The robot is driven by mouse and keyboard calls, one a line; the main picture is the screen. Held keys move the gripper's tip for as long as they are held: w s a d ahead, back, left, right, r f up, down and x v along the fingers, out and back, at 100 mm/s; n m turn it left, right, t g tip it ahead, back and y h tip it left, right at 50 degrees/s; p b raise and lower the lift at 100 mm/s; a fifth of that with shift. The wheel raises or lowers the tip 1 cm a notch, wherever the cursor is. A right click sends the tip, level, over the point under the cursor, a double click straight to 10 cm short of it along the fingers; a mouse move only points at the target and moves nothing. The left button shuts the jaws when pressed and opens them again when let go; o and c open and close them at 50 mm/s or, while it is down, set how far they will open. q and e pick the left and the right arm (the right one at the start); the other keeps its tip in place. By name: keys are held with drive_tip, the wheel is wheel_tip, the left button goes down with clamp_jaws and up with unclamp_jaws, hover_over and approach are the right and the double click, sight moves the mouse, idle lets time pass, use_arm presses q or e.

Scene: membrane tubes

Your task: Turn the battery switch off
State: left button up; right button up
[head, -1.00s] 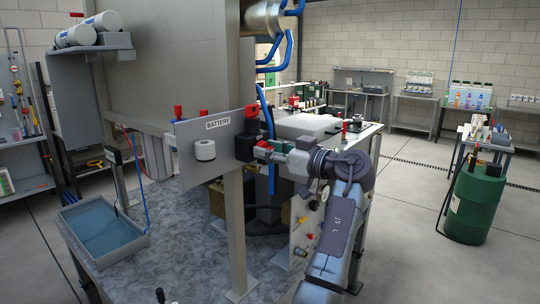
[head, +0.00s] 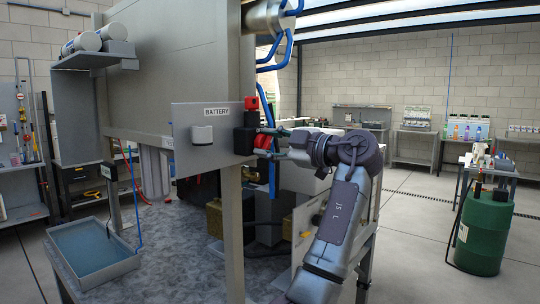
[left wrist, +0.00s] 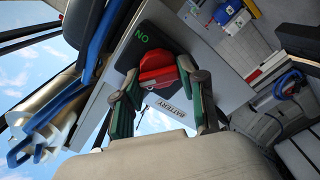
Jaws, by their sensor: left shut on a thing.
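The battery switch is a black body (head: 245,139) with a red handle (head: 262,141), at the right edge of a grey panel labelled BATTERY (head: 180,115). In the left wrist view, the black plate (left wrist: 160,45) carries green ON lettering, and the red handle (left wrist: 157,78) lies between my finger pads. My left gripper (head: 268,143) reaches the switch from the right and is shut on the red handle. It fills the near part of the left wrist view (left wrist: 163,88). My right gripper is not in view.
A grey post (head: 231,220) stands below the panel. Blue hoses (head: 268,110) hang close behind the gripper. A blue-lined tray (head: 95,245) is on the bench at left; a green drum (head: 484,235) stands at right.

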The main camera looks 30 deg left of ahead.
use_arm(q)
drive_tip(key=n+b, duration=0.1)
drive_tip(key=n, duration=0.2)
drive_tip(key=shift+n, duration=0.4)
drive_tip(key=shift+f+n+b, duration=0.1)
drive_tip(key=shift+n+b, duration=0.55)
drive_tip(key=shift+n, duration=1.05)
drive_tip(key=o, duration=1.2)
drive_tip(key=shift+c, duration=0.2)
